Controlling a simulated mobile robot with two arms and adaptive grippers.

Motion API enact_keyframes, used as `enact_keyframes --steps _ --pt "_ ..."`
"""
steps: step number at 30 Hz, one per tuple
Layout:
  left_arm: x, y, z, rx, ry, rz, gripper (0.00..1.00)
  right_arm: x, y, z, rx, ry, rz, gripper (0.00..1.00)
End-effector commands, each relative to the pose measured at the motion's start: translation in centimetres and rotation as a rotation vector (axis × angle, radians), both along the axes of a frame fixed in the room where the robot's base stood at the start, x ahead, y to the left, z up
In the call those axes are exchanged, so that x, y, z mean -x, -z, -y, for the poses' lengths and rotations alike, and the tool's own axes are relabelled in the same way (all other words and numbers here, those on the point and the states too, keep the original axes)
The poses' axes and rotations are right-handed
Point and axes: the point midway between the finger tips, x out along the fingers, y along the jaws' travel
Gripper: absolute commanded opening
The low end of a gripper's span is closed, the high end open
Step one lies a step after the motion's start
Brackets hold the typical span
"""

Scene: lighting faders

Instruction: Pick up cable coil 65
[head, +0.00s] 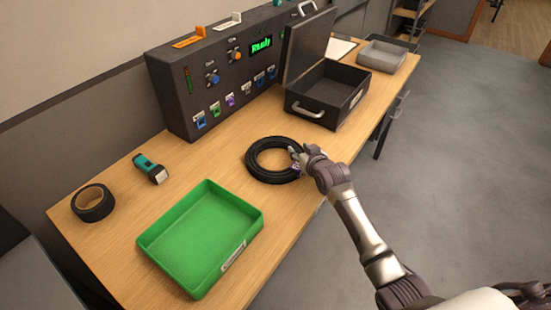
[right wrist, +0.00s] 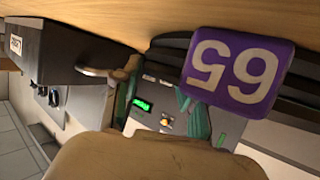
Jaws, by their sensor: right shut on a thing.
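The black cable coil (head: 258,172) lies on the wooden table, right of the green tray. A purple tag with the number 65 (right wrist: 240,72) fills the upper right of the right wrist view and shows small at the coil's right side in the head view. My right gripper (head: 297,156) is at the right side of the coil, shut on it. The gripper hides part of the coil's right edge. In the right wrist view dark strands of the coil (right wrist: 300,88) run beside the tag. My left gripper is not in view.
A green tray (head: 157,232) stands in front left. A roll of black tape (head: 80,213) and a teal flashlight (head: 148,166) lie left. A dark control panel (head: 178,105) and an open black case (head: 302,117) stand behind the coil. A grey tray (head: 382,65) is farther back.

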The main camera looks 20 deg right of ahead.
Motion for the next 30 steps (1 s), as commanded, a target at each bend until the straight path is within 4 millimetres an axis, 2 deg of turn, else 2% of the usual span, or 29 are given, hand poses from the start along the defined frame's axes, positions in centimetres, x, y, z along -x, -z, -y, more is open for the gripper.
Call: enact_keyframes --steps 1,3,17,22,26,30 --pt "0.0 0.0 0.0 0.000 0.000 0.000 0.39 0.1 0.1 0.1 0.004 0.001 -0.003 0.11" --pt "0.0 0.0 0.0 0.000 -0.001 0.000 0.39 0.1 0.1 0.1 0.004 0.001 -0.003 0.00" --pt "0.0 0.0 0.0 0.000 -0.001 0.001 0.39 0.0 -0.2 0.1 0.005 0.000 -0.001 0.00" --pt "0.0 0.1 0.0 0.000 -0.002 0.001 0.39 0.0 -1.8 0.1 0.006 0.000 0.001 0.00" --pt "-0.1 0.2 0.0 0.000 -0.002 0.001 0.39 -0.1 -4.2 0.1 0.005 0.000 0.006 0.00" --pt "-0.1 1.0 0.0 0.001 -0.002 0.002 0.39 -1.8 -5.8 2.7 0.007 0.004 0.005 0.00"
